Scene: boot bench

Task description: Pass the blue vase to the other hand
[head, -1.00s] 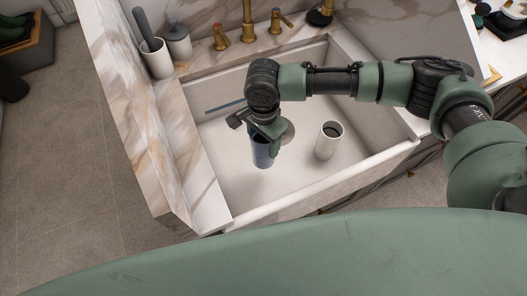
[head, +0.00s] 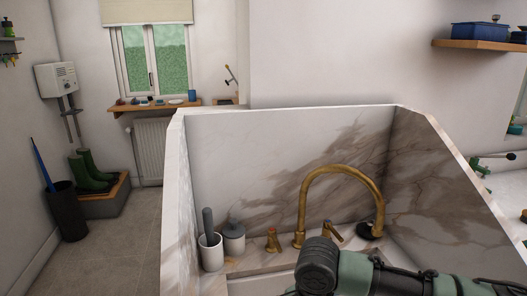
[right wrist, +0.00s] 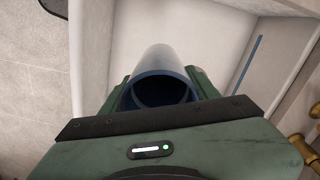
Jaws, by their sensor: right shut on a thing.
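The blue vase (right wrist: 162,65) shows in the right wrist view, with its round open mouth toward the camera. My right gripper (right wrist: 161,90) is shut on it, one green finger on each side near the mouth. In the right wrist view the vase is over the pale sink. In the head view only part of my right arm shows at the bottom. The right gripper and the vase are below that picture's edge. My left gripper is in neither view.
A brass tap (head: 334,200) stands behind the sink, with marble walls around. A white cup with a grey-handled tool (head: 210,252) and a grey jar (head: 234,238) stand left of it. A windowsill shelf (head: 160,106) with small things, including a blue cup (head: 192,95), is farther back.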

